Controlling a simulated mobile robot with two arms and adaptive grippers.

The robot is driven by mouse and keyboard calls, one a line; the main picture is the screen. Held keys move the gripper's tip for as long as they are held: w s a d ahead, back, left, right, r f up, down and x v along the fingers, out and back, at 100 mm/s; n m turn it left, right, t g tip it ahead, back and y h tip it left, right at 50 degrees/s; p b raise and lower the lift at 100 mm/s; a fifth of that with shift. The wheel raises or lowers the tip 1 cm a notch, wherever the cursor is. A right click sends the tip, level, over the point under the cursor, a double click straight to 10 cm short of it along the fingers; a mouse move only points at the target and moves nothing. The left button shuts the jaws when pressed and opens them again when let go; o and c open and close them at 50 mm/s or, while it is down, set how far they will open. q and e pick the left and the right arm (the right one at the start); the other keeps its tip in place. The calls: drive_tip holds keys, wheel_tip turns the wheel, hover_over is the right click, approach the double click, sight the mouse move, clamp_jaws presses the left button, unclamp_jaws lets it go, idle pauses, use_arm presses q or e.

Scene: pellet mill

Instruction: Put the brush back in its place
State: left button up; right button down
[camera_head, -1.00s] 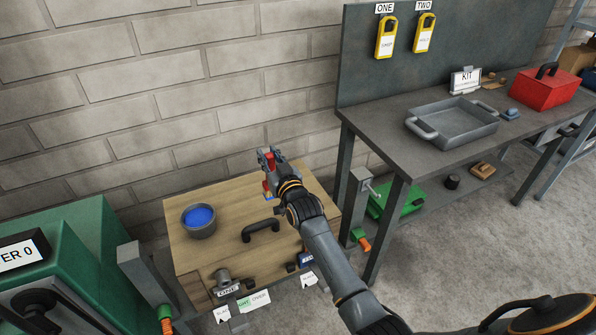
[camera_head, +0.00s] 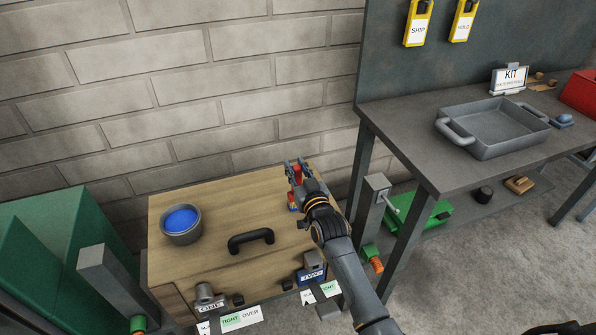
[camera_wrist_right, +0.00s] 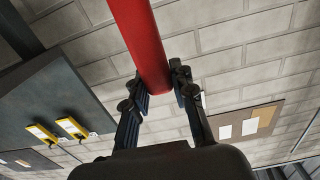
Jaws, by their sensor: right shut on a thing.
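My right gripper (camera_head: 297,172) is shut on a red rod-shaped handle (camera_wrist_right: 152,45), which I take for the brush. It is above the back right part of the wooden-topped cabinet in the head view. In the right wrist view the red handle runs up out of the picture between the two fingers; its bristle end is not clearly shown. A small red and blue patch (camera_head: 292,207) shows just below the gripper; I cannot tell whether it is part of the held thing. My left gripper is not in view.
A grey pot with blue contents (camera_head: 181,222) and a black handle (camera_head: 251,241) are on the cabinet top (camera_head: 215,265). A workbench (camera_head: 415,150) with a grey tray (camera_head: 490,145) stands to the right. Its leg and a grey post (camera_head: 375,200) are close to my right arm.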

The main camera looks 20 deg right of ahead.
drive_tip(key=shift+s+a+r, duration=0.1)
drive_tip(key=shift+s, duration=0.05)
drive_tip(key=c, duration=1.1)
unclamp_jaws()
drive_tip(key=shift+f, duration=0.2)
drive_tip(key=shift+r, duration=0.1)
drive_tip(key=shift+r, duration=0.2)
drive_tip(key=s, duration=1.2)
drive_tip(key=shift+d+f, duration=0.1)
drive_tip(key=shift+d, duration=0.15)
